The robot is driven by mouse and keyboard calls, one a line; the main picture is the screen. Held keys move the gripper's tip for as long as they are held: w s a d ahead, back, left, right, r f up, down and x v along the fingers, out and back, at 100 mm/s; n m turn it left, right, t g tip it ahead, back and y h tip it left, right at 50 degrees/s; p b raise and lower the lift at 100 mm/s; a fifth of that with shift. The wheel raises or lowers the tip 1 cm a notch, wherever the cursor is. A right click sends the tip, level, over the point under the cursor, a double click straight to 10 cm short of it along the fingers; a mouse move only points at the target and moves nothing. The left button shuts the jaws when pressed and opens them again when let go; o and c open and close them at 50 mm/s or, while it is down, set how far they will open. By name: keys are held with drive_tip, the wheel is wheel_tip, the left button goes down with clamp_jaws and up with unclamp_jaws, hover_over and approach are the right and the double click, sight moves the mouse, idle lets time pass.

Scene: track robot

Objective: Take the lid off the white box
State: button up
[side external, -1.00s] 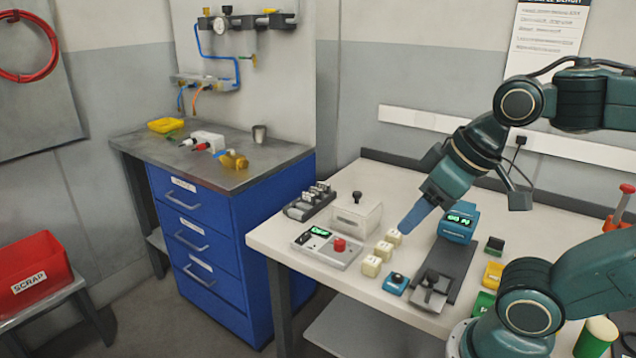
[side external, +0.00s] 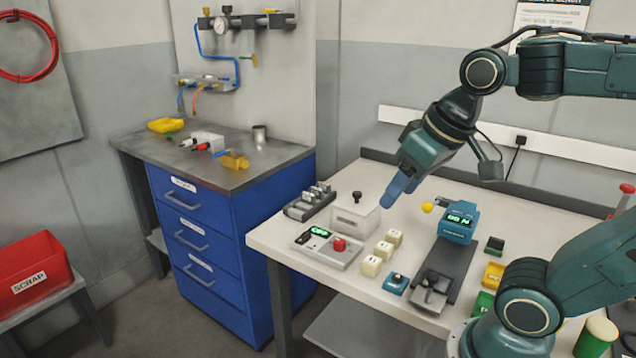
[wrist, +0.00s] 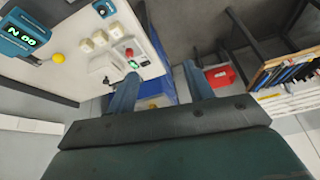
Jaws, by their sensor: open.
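The white box (side external: 352,222) stands on the light table, with its lid (side external: 356,209) on top. A black knob (side external: 357,197) sticks up from the lid. My gripper (side external: 388,202) is open and empty, with its blue fingers pointing down and left. In the side view its fingertips appear just right of the box and above the table; I cannot tell the exact height or depth. In the wrist view my gripper (wrist: 160,78) has its two fingers wide apart, and the pale box (wrist: 101,64) lies just beyond the left finger, partly cut off by it.
A control panel with a red button (side external: 339,244) sits in front of the box. A black rack (side external: 310,203) stands to its left. Several cream blocks (side external: 384,250) and a teal device with a display (side external: 459,223) are to the right. A blue drawer cabinet (side external: 215,240) stands further left.

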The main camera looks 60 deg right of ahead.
drive_tip(key=w+d+r+m+g, duration=0.1)
drive_tip(key=w+d+r+m, duration=0.3)
drive_tip(key=w, duration=0.5)
drive_tip(key=m+g, duration=0.4)
drive_tip(key=m, duration=0.8)
hover_over(358, 192)
wheel_tip(358, 192, down, 13)
drive_tip(key=shift+f, duration=0.15)
drive_tip(key=shift+f, duration=4.2)
